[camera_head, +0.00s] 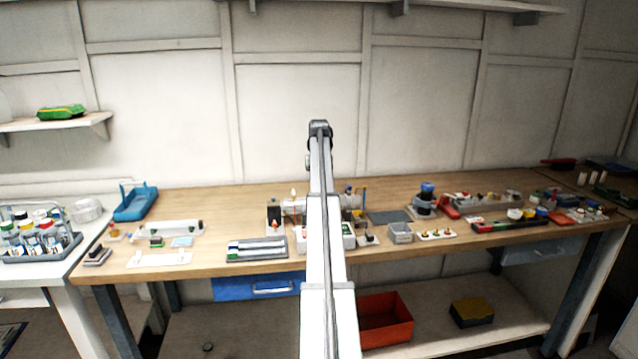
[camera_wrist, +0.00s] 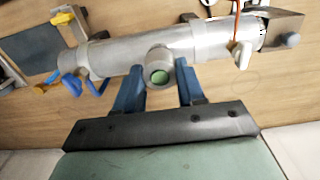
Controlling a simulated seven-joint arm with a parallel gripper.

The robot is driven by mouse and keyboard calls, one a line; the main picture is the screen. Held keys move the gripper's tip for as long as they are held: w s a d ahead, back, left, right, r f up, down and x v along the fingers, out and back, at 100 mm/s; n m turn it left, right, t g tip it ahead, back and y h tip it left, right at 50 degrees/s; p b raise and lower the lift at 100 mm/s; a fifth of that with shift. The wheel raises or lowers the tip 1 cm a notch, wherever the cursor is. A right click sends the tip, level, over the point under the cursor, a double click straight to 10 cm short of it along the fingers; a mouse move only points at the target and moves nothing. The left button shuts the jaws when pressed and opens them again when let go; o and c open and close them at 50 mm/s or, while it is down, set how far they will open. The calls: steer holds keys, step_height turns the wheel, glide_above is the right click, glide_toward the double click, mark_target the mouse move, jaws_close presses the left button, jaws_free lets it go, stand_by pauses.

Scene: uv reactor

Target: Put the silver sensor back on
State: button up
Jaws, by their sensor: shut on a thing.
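In the wrist view, a silver cylinder (camera_wrist: 125,55), which looks like the reactor body, lies across the picture. The silver sensor (camera_wrist: 158,58) shows as a short round piece with a green end face, in front of the cylinder's middle. My gripper (camera_wrist: 161,76) has two blue fingers, one on each side of the sensor, and is shut on it. I cannot tell whether the sensor touches the cylinder or stands a little apart from it. In the head view, my arm hides the gripper, the sensor and most of the reactor.
Orange and white clips (camera_wrist: 239,50) and a grey block (camera_wrist: 282,28) stand at the cylinder's right end. Blue and yellow levers (camera_wrist: 72,84) are at its left. In the head view, a grey tray (camera_head: 256,250) and a grey bin (camera_head: 400,232) flank my arm on the wooden bench.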

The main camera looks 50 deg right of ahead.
steer(key=shift+f, duration=0.6)
steer(key=o, duration=1.1)
step_height(320, 180, up, 14)
steer(key=shift+f, duration=0.15)
stand_by(0.4)
